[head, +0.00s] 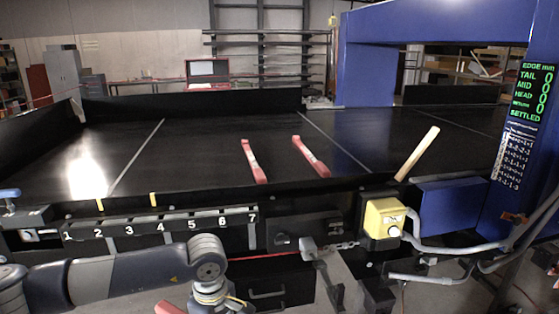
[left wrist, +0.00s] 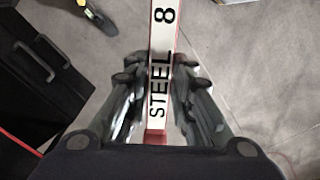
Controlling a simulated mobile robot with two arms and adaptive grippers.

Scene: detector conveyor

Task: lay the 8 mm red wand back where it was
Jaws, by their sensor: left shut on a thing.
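My left gripper (left wrist: 160,78) is shut on the 8 mm wand (left wrist: 161,45), a white bar with red edges marked "STEEL 8", seen in the left wrist view. The wand runs straight out between the fingers, above grey floor. In the head view my left arm reaches low in front of the conveyor; its fingers are below the picture. A red piece (head: 168,308) shows at the bottom edge there, perhaps the wand's end. The numbered rack (head: 160,227), marked 1 to 7, is on the conveyor's front side. My right gripper is not in view.
Two red wands (head: 254,162) (head: 311,157) lie apart on the black belt (head: 210,145). A yellow button box (head: 384,218) and cables stand at the front right. The display (head: 538,92) reads "SETTLED".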

